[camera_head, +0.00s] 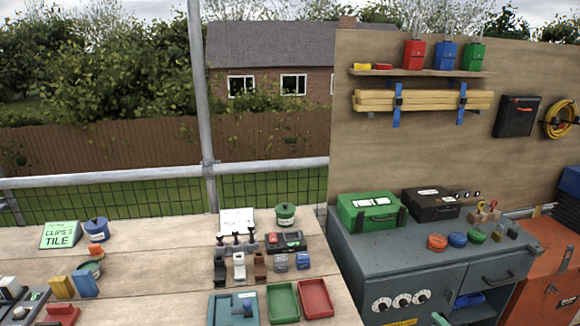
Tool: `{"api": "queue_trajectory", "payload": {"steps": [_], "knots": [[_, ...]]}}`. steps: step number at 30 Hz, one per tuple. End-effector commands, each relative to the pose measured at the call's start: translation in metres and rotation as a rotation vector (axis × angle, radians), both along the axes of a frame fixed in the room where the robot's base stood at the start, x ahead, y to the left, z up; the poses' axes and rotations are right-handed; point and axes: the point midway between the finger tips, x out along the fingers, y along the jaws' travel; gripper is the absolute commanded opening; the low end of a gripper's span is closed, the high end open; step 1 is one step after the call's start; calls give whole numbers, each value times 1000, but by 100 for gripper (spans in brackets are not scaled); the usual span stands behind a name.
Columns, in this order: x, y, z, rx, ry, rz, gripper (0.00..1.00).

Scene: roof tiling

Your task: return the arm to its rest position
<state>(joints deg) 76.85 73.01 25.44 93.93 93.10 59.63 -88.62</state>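Neither my arm nor my gripper can be made out in this head view, so its pose and its fingers are not shown. A wooden work surface (150,262) fills the lower left and carries tools, trays and small parts. A grey cabinet (385,250) stands to its right. A small yellow and black piece shows at the bottom edge in front of the cabinet, and I cannot tell what it is.
A green tray (283,302) and a red tray (315,298) lie at the front of the wooden surface. A green case (371,212) sits on the cabinet. A metal railing (120,178) with a tall post runs behind. Bare wood lies left of centre.

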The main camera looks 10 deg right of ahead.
Motion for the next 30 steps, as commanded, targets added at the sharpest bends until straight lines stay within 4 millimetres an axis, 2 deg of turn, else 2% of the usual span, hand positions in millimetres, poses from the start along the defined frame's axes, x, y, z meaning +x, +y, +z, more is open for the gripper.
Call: {"api": "queue_trajectory", "payload": {"steps": [1,6,13,21,30], "knots": [[11,19,20,-26,18,75,50],[30,85,72,-94,113,315,50],[31,172,133,-212,269,582,50],[4,258,197,-394,463,796,50],[-49,329,260,-642,650,903,50]]}}
